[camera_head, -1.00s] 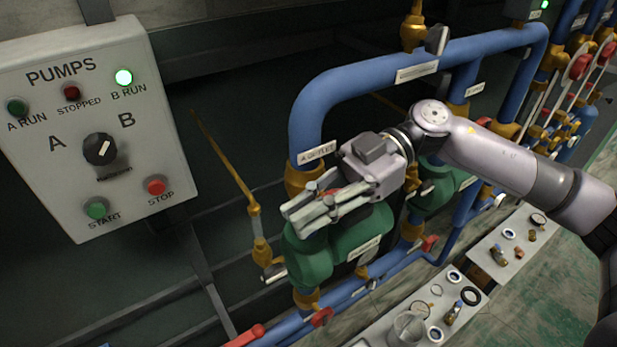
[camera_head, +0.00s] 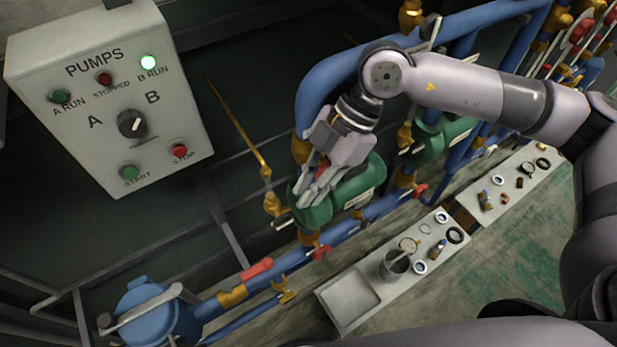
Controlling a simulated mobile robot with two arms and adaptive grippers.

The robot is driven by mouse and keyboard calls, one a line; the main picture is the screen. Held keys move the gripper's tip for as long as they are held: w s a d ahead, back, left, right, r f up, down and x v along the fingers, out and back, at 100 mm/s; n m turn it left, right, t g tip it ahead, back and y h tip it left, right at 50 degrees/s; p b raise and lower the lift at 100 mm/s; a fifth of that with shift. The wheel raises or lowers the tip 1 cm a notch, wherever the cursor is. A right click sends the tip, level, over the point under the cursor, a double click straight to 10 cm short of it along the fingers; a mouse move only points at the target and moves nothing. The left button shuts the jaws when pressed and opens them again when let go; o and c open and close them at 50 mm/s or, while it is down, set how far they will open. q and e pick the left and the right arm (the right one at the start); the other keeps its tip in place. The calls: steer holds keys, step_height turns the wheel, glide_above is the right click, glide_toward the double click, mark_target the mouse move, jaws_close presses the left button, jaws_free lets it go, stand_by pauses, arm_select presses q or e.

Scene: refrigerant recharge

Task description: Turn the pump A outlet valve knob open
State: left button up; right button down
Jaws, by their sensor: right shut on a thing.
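My right gripper (camera_head: 314,190) reaches down from the right over the green pump A (camera_head: 340,204). It is shut on the red pump A outlet valve knob (camera_head: 322,172), which shows only in part between the fingers. How far the knob is turned cannot be told. The brass valve body (camera_head: 300,150) shows beside the gripper, below the blue outlet pipe (camera_head: 318,98). The outlet label is hidden behind my arm. My left gripper is not in view.
The pump control box (camera_head: 110,97) stands at the left with its B RUN lamp (camera_head: 148,62) lit. A second green pump (camera_head: 440,143) is to the right. A white tray (camera_head: 352,300) with small parts lies below. Blue pipes and a blue strainer (camera_head: 150,312) run along the floor.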

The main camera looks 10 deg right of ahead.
steer(key=shift+d+f+h, duration=0.1)
steer(key=shift+f+h, duration=0.05)
steer(key=shift+h, duration=0.25)
steer(key=c, duration=1.5)
jaws_free()
steer(key=shift+c, duration=0.2)
steer(key=v, duration=1.2)
steer(key=shift+s+d, duration=0.1)
steer(key=shift+s, duration=0.05)
